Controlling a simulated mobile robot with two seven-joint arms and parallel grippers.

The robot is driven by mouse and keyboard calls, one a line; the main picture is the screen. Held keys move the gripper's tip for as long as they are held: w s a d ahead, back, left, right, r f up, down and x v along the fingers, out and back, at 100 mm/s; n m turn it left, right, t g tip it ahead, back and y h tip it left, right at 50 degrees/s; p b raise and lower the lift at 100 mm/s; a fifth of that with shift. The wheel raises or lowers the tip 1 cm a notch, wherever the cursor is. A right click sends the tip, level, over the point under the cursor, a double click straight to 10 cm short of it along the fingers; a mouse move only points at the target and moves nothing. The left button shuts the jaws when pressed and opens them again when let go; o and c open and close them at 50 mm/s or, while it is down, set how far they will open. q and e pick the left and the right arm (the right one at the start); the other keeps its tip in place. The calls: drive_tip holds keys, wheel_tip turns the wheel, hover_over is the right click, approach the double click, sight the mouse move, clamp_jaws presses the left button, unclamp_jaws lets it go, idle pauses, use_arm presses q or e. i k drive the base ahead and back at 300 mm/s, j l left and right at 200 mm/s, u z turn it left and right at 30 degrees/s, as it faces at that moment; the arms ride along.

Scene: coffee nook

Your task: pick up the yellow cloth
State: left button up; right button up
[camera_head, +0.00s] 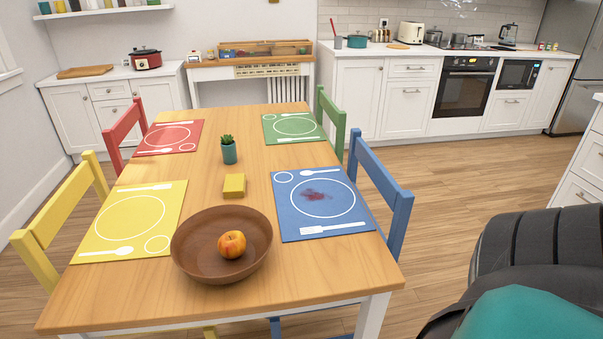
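A small yellow folded block (234,186), which looks like the yellow cloth, lies on the wooden dining table (235,128) near its middle. It sits just beyond a brown wooden bowl (190,262) and in front of a small potted plant (229,153). It lies between the yellow placemat (157,207) and the blue placemat (345,227). Nothing covers it. Neither of my grippers is in view.
The blue placemat has a dark red stain (316,194). Yellow (38,262), red (122,128), green (328,112) and blue (400,215) chairs flank the table. Bare tabletop surrounds the cloth.

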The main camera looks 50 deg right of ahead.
sight(235, 183)
drive_tip(key=z, duration=1.55)
